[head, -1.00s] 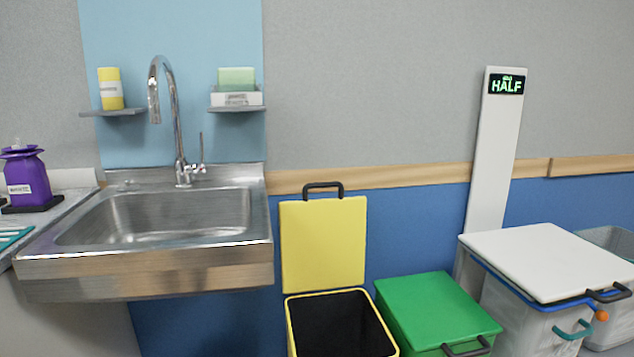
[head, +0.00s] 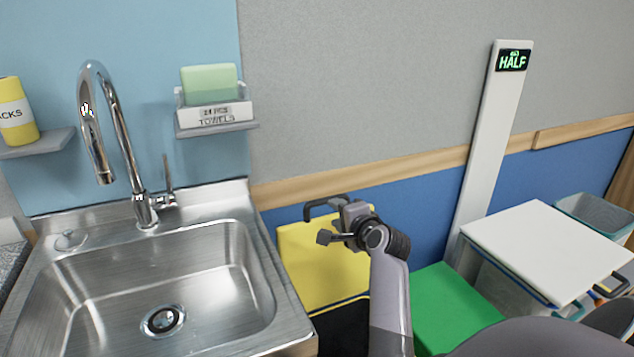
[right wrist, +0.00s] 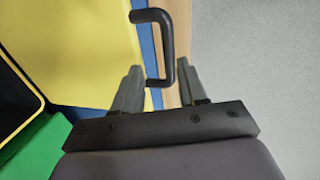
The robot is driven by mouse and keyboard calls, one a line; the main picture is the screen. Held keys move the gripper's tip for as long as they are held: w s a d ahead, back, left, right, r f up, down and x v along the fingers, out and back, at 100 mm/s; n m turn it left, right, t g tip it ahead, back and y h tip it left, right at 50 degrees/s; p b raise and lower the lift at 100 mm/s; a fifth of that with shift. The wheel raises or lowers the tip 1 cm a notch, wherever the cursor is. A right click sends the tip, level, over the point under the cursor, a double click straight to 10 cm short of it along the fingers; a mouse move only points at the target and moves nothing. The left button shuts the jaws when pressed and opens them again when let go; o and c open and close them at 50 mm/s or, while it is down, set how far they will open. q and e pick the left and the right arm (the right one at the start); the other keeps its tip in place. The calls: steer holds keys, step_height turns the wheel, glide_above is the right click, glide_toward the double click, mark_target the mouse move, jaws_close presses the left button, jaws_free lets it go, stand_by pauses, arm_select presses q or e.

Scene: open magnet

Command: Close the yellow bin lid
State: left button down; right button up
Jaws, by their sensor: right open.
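The yellow bin lid (head: 318,265) stands raised against the blue wall, with its black handle (head: 312,208) at the top. The yellow bin's dark opening (head: 343,330) shows below it, partly hidden by my right arm. My right gripper (head: 333,220) is at the lid's upper right, by the handle. In the right wrist view, the open right gripper (right wrist: 159,82) has the black handle (right wrist: 167,42) reaching between its two fingers. I cannot tell whether either finger touches it. The lid (right wrist: 85,45) fills the left of that view. My left gripper is not in view.
A green-lidded bin (head: 450,305) stands right of the yellow bin, then a white-lidded bin (head: 545,250). A steel sink (head: 235,235) with a faucet is close on the left. A pale post (head: 488,150) with a "HALF" display rises behind.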

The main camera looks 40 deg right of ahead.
mark_target(326, 198)
steer(key=shift+m, duration=0.4)
steer(key=shift+r+b+x, duration=0.1)
steer(key=shift+r+x, duration=0.1)
steer(key=shift+x, duration=1.1)
steer(key=shift+r+b+x, duration=0.15)
steer(key=shift+r+x, duration=0.05)
steer(key=shift+x, duration=1.1)
steer(key=shift+r+b+x, duration=0.1)
steer(key=shift+r+x, duration=0.1)
steer(key=shift+x, duration=1.1)
steer(key=shift+w+d, duration=0.1)
steer(key=shift+w, duration=0.05)
jaws_close()
